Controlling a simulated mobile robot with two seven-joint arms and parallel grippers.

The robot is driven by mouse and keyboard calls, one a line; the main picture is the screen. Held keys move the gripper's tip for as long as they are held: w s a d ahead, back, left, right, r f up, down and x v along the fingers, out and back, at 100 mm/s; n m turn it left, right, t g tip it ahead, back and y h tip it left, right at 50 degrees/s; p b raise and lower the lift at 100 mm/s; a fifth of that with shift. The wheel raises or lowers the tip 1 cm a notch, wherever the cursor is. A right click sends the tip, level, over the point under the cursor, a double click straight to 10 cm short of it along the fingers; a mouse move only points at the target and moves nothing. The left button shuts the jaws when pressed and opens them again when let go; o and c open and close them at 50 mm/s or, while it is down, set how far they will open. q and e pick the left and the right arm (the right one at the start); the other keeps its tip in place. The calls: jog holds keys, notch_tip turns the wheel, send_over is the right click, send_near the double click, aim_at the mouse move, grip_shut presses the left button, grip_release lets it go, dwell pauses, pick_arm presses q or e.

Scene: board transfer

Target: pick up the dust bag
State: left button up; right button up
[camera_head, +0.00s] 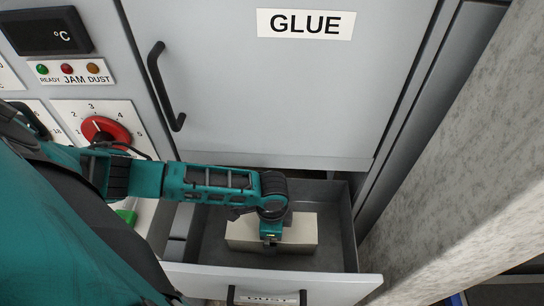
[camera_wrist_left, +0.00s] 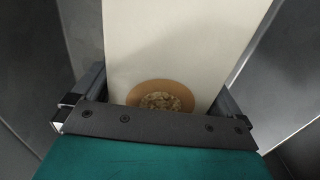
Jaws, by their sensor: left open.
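The dust bag (camera_head: 298,234) is a cream block lying in the open drawer under the glue door. My left gripper (camera_head: 270,238) is over it, pointing down, and hides part of its middle. In the left wrist view the bag (camera_wrist_left: 185,45) runs up the picture, with a brown round collar (camera_wrist_left: 160,90) around a speckled opening near the gripper. The open fingers (camera_wrist_left: 155,108) show on either side of the bag. I cannot tell whether they touch it. My right gripper is not in view.
The grey drawer (camera_head: 338,215) has raised walls and a pale front with a dark handle labelled DUST. The GLUE door (camera_head: 270,100) with a black handle is just behind. A panel with a red knob (camera_head: 105,130) is at left, and a grey wall (camera_head: 480,190) at right.

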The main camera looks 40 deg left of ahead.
pick_arm(q)
jog(key=shift+c, duration=0.5)
jog(key=c, duration=0.9)
jog(key=shift+r, duration=0.1)
jog(key=shift+c, duration=0.2)
